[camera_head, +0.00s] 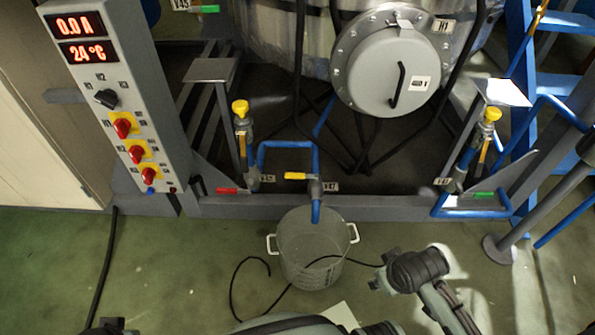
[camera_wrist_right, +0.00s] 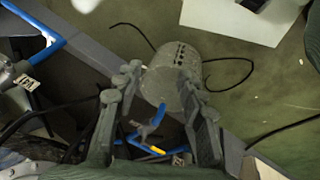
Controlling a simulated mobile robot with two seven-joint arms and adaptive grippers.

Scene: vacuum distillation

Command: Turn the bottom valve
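The bottom valve has a yellow lever (camera_head: 295,176) on the pipework at the vessel's base, beside a label reading V47. A blue spout (camera_head: 316,211) hangs below it over a metal pot (camera_head: 312,250). In the right wrist view, the yellow lever (camera_wrist_right: 157,150) shows low between the fingers of my right gripper (camera_wrist_right: 160,82). These fingers are spread apart, with nothing held between them. The lever is apart from them in the picture; its distance is unclear. My left gripper is not in view.
A red lever (camera_head: 228,190) is left of the yellow one; a green lever (camera_head: 483,195) is far right. A control panel (camera_head: 110,90) stands left. A frame beam (camera_head: 380,207) runs behind the pot. A black cable (camera_head: 240,285) lies on the floor.

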